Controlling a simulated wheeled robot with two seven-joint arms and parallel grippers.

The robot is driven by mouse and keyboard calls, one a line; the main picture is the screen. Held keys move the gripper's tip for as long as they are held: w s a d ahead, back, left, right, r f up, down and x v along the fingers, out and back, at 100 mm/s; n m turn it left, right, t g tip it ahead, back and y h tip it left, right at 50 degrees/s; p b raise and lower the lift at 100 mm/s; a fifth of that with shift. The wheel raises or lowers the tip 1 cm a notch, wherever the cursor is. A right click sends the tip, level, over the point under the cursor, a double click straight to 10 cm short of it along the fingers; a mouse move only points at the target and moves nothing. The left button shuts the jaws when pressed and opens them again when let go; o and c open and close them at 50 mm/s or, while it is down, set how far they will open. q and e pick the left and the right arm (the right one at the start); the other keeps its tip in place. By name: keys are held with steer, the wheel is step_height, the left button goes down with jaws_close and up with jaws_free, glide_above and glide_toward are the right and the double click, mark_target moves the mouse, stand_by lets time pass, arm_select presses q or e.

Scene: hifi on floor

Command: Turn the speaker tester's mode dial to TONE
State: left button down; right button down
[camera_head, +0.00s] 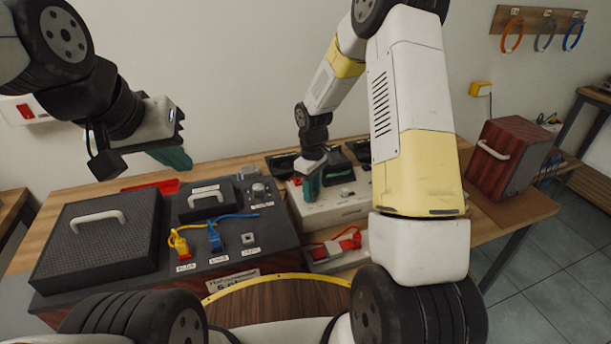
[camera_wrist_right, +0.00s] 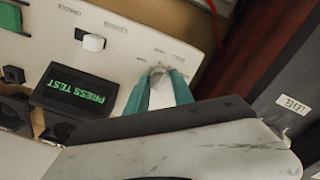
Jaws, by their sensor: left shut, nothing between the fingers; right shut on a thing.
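The speaker tester (camera_head: 345,208) is a white box towards the back of the bench. In the right wrist view its white panel (camera_wrist_right: 115,60) carries a dark screen (camera_wrist_right: 80,92) with green letters reading PRESS TEST. My right gripper (camera_head: 309,186) is down at the tester's left part. In the wrist view its teal fingers (camera_wrist_right: 160,90) are shut on a pale dial (camera_wrist_right: 157,76), one finger on each side. The small labels around the dial are too blurred to read, so its setting is unclear. My left gripper (camera_head: 174,158) is shut and empty, raised above the bench.
A dark hifi unit (camera_head: 270,225) with a knob, handles and yellow and blue plugs fills the bench's left half. A wooden speaker box (camera_head: 508,155) stands at right. A red-switched power strip (camera_head: 340,248) lies in front of the tester. A white square button (camera_wrist_right: 94,42) sits near the screen.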

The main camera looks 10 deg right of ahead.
steer(key=m, duration=0.5)
steer(key=shift+m, duration=0.3)
steer(key=m, duration=0.5)
steer(key=shift+m, duration=0.3)
steer(key=c, duration=1.1)
jaws_free()
steer(key=shift+r, duration=3.95)
